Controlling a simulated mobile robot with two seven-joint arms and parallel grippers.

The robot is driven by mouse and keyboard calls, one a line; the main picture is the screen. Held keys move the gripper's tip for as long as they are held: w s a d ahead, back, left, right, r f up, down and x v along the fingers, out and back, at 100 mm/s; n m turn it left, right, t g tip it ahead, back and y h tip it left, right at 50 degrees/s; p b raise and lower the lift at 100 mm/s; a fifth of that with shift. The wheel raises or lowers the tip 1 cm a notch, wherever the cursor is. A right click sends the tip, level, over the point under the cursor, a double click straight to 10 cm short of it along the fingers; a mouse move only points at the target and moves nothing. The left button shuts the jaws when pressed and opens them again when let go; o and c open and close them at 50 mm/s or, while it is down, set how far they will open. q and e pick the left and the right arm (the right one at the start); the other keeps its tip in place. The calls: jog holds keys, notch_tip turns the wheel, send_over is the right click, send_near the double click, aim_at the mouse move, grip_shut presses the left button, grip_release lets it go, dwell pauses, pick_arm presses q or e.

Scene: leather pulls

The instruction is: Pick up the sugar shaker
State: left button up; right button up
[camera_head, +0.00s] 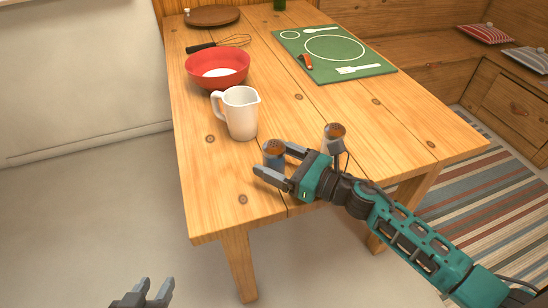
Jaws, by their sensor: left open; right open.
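Two shakers with brown tops stand on the wooden table. One is a blue-grey shaker (273,158) near the front edge; the other is a pale shaker (328,146) to its right, partly hidden by my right arm. I cannot tell from their looks which holds sugar. My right gripper (268,162) is open, with its fingers pointing left at the blue-grey shaker. The shaker appears to be between or just beside the fingertips; contact is unclear. My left gripper (153,290) is open and empty, low at the bottom left, away from the table.
A white jug (241,117) stands behind the blue-grey shaker. Behind it are a red bowl (205,75) with white contents, a whisk (220,43) and a round wooden board (212,16). A green mat (292,43) lies at back right. The table's front left is clear.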

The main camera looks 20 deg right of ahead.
jog(key=shift+x, duration=1.25)
jog(key=c, duration=1.1)
